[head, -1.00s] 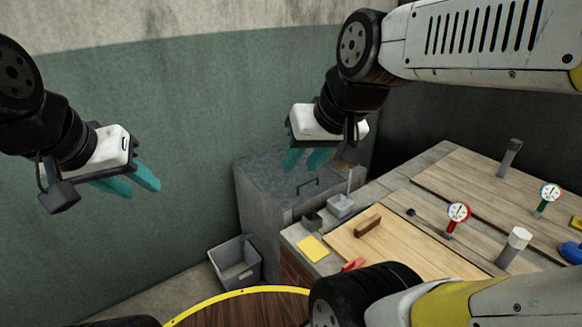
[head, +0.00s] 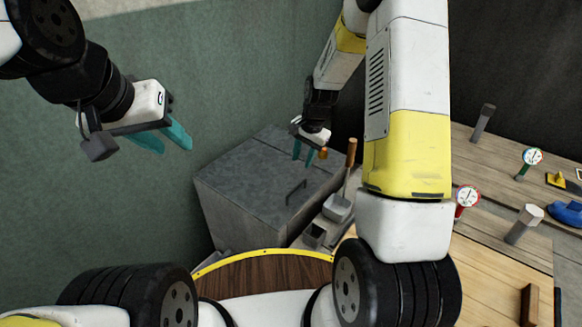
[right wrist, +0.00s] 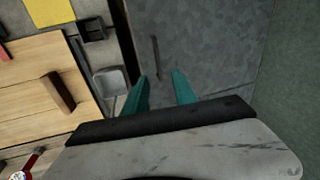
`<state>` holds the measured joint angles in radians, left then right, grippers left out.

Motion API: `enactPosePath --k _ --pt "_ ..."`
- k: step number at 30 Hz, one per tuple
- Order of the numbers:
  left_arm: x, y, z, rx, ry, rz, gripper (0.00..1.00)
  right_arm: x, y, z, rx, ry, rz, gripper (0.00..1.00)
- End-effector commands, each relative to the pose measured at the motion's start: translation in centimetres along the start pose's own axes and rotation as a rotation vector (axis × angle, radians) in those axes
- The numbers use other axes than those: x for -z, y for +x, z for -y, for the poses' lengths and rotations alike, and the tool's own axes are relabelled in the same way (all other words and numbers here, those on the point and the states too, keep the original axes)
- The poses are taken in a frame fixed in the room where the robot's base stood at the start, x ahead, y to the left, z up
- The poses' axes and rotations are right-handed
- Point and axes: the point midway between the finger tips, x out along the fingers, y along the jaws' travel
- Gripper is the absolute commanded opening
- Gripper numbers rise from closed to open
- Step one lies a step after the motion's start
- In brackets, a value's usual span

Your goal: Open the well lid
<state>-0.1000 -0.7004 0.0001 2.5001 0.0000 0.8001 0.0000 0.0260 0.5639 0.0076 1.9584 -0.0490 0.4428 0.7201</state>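The grey well lid (head: 245,185) is the flat top of a boxy grey well (head: 225,225) against the green wall. It lies closed, with a thin dark bar handle (head: 296,191) near its right side. The lid also fills the middle of the right wrist view (right wrist: 205,45), where the handle (right wrist: 155,58) shows just beyond the fingertips. My right gripper (head: 303,157) is open, empty and above the lid; its teal fingers (right wrist: 160,85) are apart, with no contact visible. My left gripper (head: 172,146) is open and empty, left of the well in front of the wall.
A grey scoop with a wooden handle (head: 338,207) and a small dark box (head: 314,235) stand beside the well. A wooden counter with gauges (head: 467,197) and a wooden block (head: 528,305) lies to the right. A round yellow-rimmed wooden top (head: 262,253) is in front.

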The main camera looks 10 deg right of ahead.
Motion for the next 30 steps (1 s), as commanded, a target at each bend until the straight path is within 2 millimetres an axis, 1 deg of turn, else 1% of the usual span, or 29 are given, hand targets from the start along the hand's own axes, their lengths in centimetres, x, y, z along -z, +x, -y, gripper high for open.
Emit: enactPosePath --k 1,3,6,11,19,24,30 --pt "0.0 0.0 0.0 0.0 0.0 0.0 0.36 0.1 1.9 -0.2 -0.01 0.025 0.012 0.32" --pt "0.0 0.0 0.0 0.0 0.0 0.0 0.36 0.2 3.5 -0.3 -0.018 0.051 0.02 0.32" --pt "0.0 0.0 0.0 0.0 0.0 0.0 0.36 0.3 4.9 -0.4 -0.024 0.074 0.026 0.32" --pt "0.0 0.0 0.0 0.0 0.0 0.0 0.36 0.3 6.7 -0.5 -0.028 0.082 0.03 0.32" --pt "0.0 0.0 0.0 0.0 0.0 0.0 0.36 0.1 11.0 -0.6 -0.027 0.081 0.031 0.32" --pt "0.0 0.0 0.0 0.0 0.0 0.0 0.36 0.1 12.7 -0.6 -0.026 0.08 0.029 0.32" --pt "0.0 0.0 0.0 0.0 0.0 0.0 0.36 0.1 13.1 -0.6 -0.025 0.08 0.028 0.32"
